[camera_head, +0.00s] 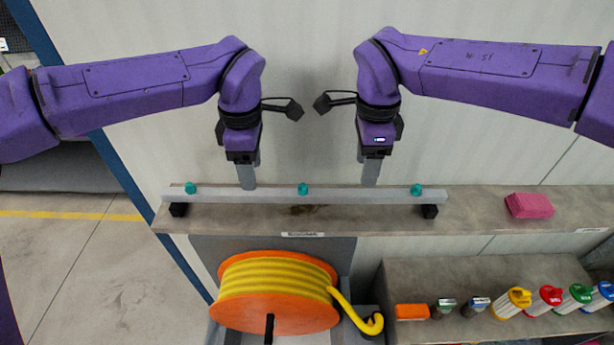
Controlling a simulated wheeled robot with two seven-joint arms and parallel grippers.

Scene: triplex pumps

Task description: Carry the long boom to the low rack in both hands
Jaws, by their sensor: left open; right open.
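The long boom (340,196) is a straight grey bar with teal knobs along its top and a black block under each end. It lies level along the upper shelf (480,212). My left gripper (247,186) points down at the bar, left of its middle knob. My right gripper (370,183) points down at the bar, right of that knob. Both are open. Their fingertips end at the bar's far edge, and I cannot tell whether they touch it. I cannot pick out the low rack for certain.
A pink block (529,205) lies on the upper shelf to the right. Below stands an orange reel (270,310) of yellow hose. A lower shelf (440,275) holds an orange block (411,311) and several colour-capped items. A wall rises close behind; open floor (75,260) lies left.

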